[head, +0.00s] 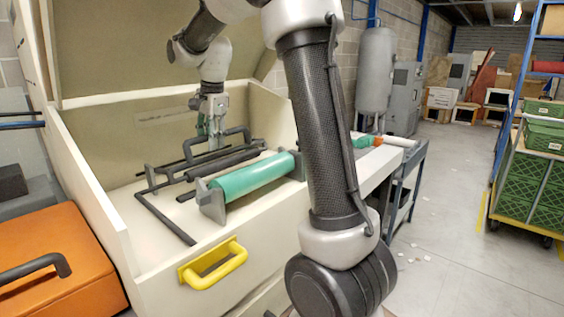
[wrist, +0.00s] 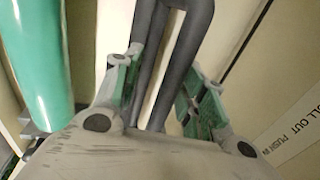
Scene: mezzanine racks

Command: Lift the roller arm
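Dark grey tubular bars with bent ends (head: 228,163) lie in the cream bin (head: 262,226), behind the green roller (head: 250,177). I cannot tell for sure which of them is the roller arm. My gripper (head: 212,140) points down at the back of the bin, at a dark bent bar. In the wrist view my gripper (wrist: 163,95) has its green-padded fingers apart, with two dark bars (wrist: 172,70) running between them. A gap shows at the right finger. Whether the bars lie at fingertip depth is unclear. The green roller also shows at the left (wrist: 35,60).
The bin's walls and raised lid (head: 120,50) surround the bars. A yellow handle (head: 212,264) is on its front. An orange case (head: 55,262) stands at the left, a blue-framed rack with green crates (head: 535,175) at the right. The floor between is open.

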